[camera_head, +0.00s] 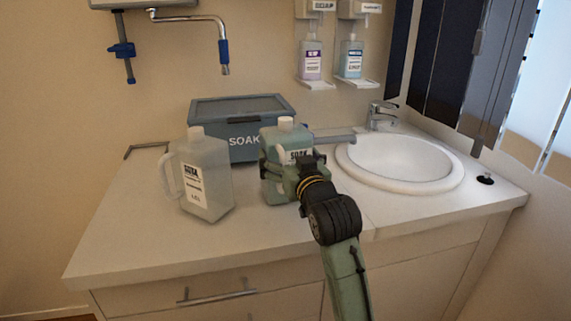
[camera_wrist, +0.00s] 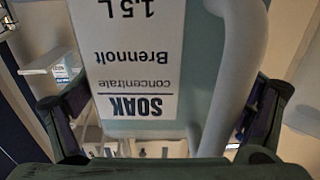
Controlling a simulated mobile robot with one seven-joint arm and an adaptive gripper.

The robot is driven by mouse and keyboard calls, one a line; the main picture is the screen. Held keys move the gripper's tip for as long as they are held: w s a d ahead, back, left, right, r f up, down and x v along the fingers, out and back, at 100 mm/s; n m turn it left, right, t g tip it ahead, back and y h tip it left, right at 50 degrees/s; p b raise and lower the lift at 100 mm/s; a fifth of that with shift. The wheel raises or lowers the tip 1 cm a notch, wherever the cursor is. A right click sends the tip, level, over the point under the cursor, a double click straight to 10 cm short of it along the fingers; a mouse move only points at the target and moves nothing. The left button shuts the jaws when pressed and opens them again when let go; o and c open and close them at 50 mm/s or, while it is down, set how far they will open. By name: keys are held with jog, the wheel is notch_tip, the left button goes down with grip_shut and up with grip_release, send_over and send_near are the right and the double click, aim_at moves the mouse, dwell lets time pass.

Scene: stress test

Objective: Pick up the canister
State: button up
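A pale green canister (camera_head: 285,138) with a white cap and a SOAK label stands upright on the counter in front of the grey box. My gripper (camera_head: 291,172) is at its front, with one finger on each side of it. In the wrist view, the canister (camera_wrist: 140,60) appears upside down between my spread fingers (camera_wrist: 165,115), its pale handle on the right. A gap shows between the handle and the right finger; contact at the left finger is unclear. A second, whitish canister (camera_head: 205,178) with a handle and label stands to the left.
A grey lidded SOAK box (camera_head: 218,108) stands behind the canisters. A white sink (camera_head: 400,163) with a tap (camera_head: 382,115) is to the right. Two soap dispensers (camera_head: 311,60) (camera_head: 351,60) hang on the wall. The counter (camera_head: 130,225) is clear at the front left.

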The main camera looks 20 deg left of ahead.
jog(key=c, duration=1.2)
jog(key=shift+r, duration=0.15)
jog(key=shift+c, duration=0.5)
jog(key=shift+r, duration=0.2)
